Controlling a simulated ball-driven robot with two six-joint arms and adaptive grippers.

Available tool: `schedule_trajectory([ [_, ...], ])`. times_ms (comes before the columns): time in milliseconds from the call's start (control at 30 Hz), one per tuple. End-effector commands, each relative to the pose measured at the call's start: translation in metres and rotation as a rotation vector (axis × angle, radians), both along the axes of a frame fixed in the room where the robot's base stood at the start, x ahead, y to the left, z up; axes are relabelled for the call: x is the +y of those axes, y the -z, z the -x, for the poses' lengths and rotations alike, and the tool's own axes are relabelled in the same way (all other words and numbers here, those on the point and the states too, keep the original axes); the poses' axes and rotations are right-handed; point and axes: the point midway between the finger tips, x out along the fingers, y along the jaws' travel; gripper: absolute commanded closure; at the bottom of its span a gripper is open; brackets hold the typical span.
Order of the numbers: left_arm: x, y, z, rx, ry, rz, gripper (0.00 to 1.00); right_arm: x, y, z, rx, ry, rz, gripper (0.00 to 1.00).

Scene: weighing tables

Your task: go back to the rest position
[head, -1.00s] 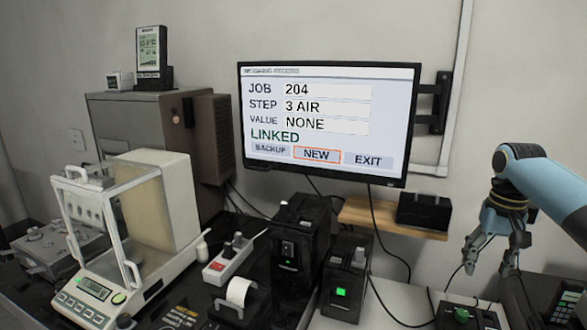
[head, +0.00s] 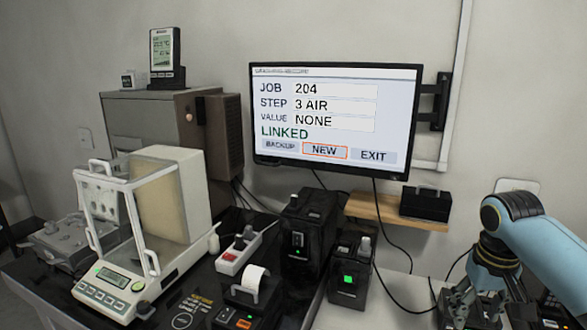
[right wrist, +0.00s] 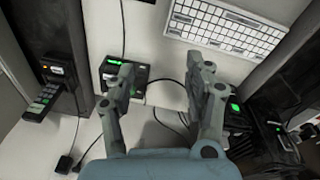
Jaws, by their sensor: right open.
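My right gripper (head: 487,310) is low at the right edge of the head view, over the right-hand table. Its fingers point down and blend with dark devices behind them. In the right wrist view the gripper (right wrist: 160,78) has its two fingers spread apart with nothing between them. Bare white table and a dark cable show in the gap. The left finger overlaps a small black box with green lights (right wrist: 140,72); I cannot tell whether they touch. My left gripper is in neither view.
A white keyboard (right wrist: 228,32) lies past the fingertips. A keypad device (right wrist: 45,95) stands left, dark devices (right wrist: 275,135) right. The head view shows a monitor (head: 335,112), a balance with glass doors (head: 120,285), black boxes (head: 307,235) and a wooden shelf (head: 365,208).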

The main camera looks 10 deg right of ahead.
Motion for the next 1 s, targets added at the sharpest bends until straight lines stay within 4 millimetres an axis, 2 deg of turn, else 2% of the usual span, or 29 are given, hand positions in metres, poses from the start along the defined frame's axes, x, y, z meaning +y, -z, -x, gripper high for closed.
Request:
schedule_trajectory([
  [100, 0.003, 0.000, 0.005, 0.007, 0.001, -0.004, 1.00, 0.026, 0.012, 0.036, -0.023, -0.074, 0.014, 0.47],
  [200, 0.004, 0.000, 0.006, 0.010, 0.001, -0.005, 1.00, 0.050, 0.014, 0.073, -0.053, -0.140, 0.025, 0.47],
  [300, 0.004, 0.000, 0.006, 0.009, 0.001, -0.005, 1.00, 0.071, 0.009, 0.110, -0.089, -0.197, 0.032, 0.47],
  [500, 0.005, 0.000, 0.007, 0.011, 0.002, -0.006, 1.00, 0.097, -0.012, 0.165, -0.144, -0.261, 0.041, 0.47],
  [700, 0.005, 0.000, 0.007, 0.010, 0.002, -0.007, 1.00, 0.112, -0.038, 0.206, -0.188, -0.293, 0.047, 0.47],
  [900, 0.005, 0.000, 0.006, 0.010, 0.002, -0.007, 1.00, 0.120, -0.064, 0.236, -0.222, -0.308, 0.055, 0.47],
  [1000, 0.005, 0.009, 0.005, 0.009, 0.002, -0.006, 1.00, 0.118, -0.037, 0.231, -0.214, -0.306, 0.056, 0.47],
])
